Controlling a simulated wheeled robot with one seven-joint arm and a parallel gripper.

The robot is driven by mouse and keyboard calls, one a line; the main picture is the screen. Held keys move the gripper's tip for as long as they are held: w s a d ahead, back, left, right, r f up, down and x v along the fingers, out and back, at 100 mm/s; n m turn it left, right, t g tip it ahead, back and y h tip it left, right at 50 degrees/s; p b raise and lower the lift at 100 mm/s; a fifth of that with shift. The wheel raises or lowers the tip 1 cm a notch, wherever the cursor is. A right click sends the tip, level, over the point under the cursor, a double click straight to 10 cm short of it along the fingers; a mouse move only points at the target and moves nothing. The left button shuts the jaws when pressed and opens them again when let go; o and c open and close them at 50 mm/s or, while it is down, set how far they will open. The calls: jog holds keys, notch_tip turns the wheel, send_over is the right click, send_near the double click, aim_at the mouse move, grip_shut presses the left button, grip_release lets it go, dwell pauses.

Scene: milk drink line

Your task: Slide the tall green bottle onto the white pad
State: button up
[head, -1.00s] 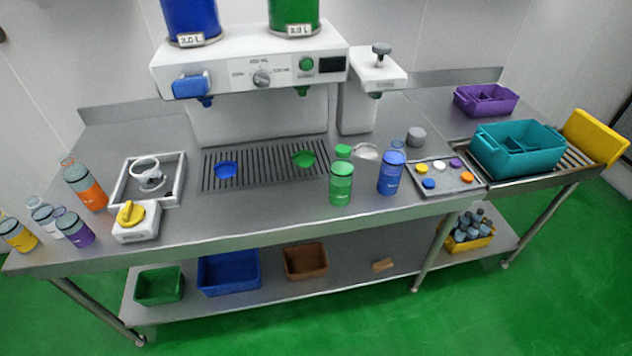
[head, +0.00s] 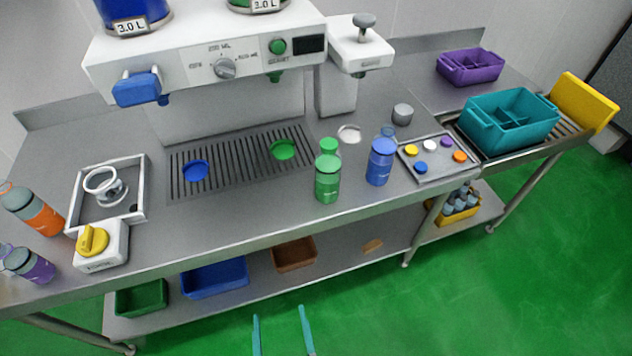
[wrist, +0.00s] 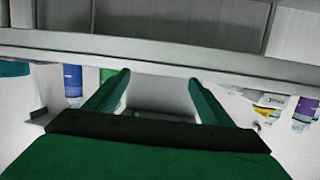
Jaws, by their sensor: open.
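The green bottle (head: 327,187) stands upright on the steel counter, in front of the grooved drip tray and left of the blue bottle. A second green top (head: 329,145) shows right behind it; I cannot tell whether it belongs to a separate bottle. The white round pad (head: 349,133) lies flat on the counter behind and to the right of the green bottle. My gripper (head: 278,312) is open and empty, low in front of the counter, well apart from the bottle. In the wrist view its fingers (wrist: 155,85) are spread, with a green piece (wrist: 107,75) beside the left finger.
The blue bottle (head: 380,165) stands close right of the green one. A tray of coloured caps (head: 431,169) lies further right, and a grey cylinder (head: 402,114) stands behind. The dispenser (head: 205,60) overhangs the drip tray (head: 233,168). The counter's front edge (head: 240,245) lies between gripper and bottle.

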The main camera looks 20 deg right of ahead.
jog(key=w+d+r+m+h, duration=0.1)
jog(key=w+d+h, duration=0.15)
jog(key=w, duration=0.75)
jog(key=m+g+h, duration=0.1)
jog(key=m+h, duration=0.5)
jog(key=h, duration=0.2)
send_near(324, 173)
jog(key=shift+y, duration=0.25)
jog(key=x, duration=0.6)
jog(key=shift+r, duration=0.2)
jog(key=x, duration=1)
jog(key=shift+w+d+f, duration=0.15)
jog(key=shift+w+d, duration=0.1)
jog(key=shift+w, duration=0.15)
jog(key=c, duration=1.6)
jog(key=shift+x, duration=2.9)
